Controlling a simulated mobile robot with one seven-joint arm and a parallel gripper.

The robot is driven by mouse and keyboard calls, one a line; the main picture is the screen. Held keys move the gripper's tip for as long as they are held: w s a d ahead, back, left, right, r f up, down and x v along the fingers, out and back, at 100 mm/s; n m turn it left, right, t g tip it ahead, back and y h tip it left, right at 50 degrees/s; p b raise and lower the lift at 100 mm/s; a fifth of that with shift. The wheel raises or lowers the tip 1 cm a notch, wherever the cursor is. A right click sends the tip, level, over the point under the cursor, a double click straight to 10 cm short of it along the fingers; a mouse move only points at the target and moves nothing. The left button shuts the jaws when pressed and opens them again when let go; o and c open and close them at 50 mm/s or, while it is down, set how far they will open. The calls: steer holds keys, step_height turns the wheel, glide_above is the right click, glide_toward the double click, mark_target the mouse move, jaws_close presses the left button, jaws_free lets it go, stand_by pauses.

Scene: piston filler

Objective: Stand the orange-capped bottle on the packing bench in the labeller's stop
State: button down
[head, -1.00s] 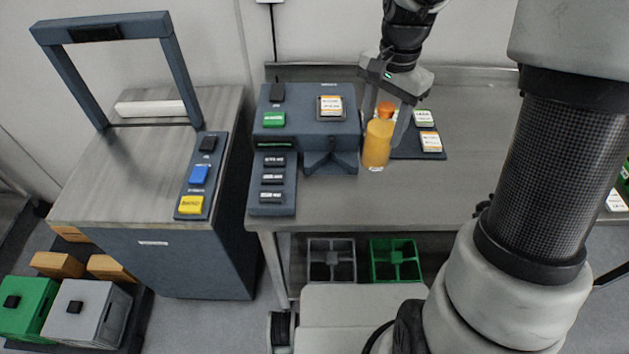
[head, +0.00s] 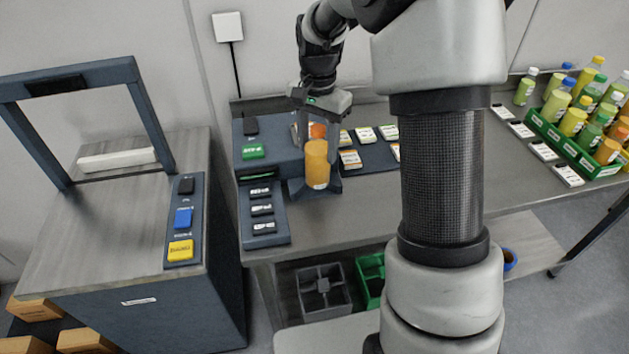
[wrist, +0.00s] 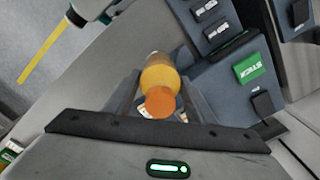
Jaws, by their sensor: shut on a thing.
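The orange-capped bottle (head: 317,172) is upright, with a yellow-orange body and a pale label low on its side. My gripper (head: 317,145) is shut on it from above, one finger on each side. In the wrist view the orange cap (wrist: 161,102) faces the camera between the fingers (wrist: 160,88). The labeller (head: 284,172) is the blue-grey machine on the bench. The bottle is at the labeller's front, overlapping the dark V-shaped stop (head: 335,186) and hiding most of it. I cannot tell whether its base touches down.
A panel with several dark keys (head: 262,210) is left of the stop, and a green button (head: 252,151) is behind it. Label cards on a dark mat (head: 378,155) lie right of the labeller. A green crate of bottles (head: 570,150) stands far right.

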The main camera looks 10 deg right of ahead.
mark_target(318, 167)
steer(key=shift+f, duration=3.35)
steer(key=shift+f+b, duration=0.2)
steer(key=shift+b, duration=0.1)
steer(key=c, duration=0.8)
jaws_free()
